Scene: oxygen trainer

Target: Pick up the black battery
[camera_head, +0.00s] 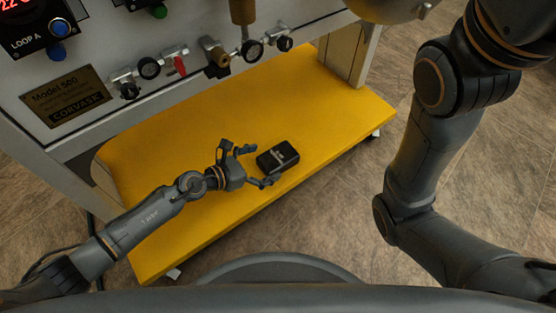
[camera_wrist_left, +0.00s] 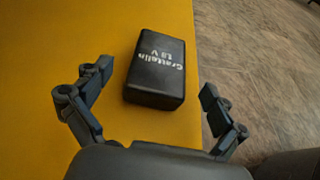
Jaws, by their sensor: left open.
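The black battery (camera_head: 278,157) lies on the yellow platform (camera_head: 330,110) near its front edge. In the left wrist view the battery (camera_wrist_left: 158,62) shows white lettering and lies just ahead of the gap between my fingers. My left gripper (camera_head: 258,164) comes in from the left at the battery's left side. Its fingers are spread wide and hold nothing, as the left wrist view (camera_wrist_left: 155,92) also shows. I cannot tell whether a finger touches the battery. My right arm shows at the right, but its gripper is out of view.
A grey panel (camera_head: 100,60) with valves and knobs stands behind the platform, with pipe fittings (camera_head: 215,55) hanging above it. A brass "Model 500" plate (camera_head: 68,97) is at the left. A leg (camera_head: 345,55) rises at the back right. The platform right of the battery is clear.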

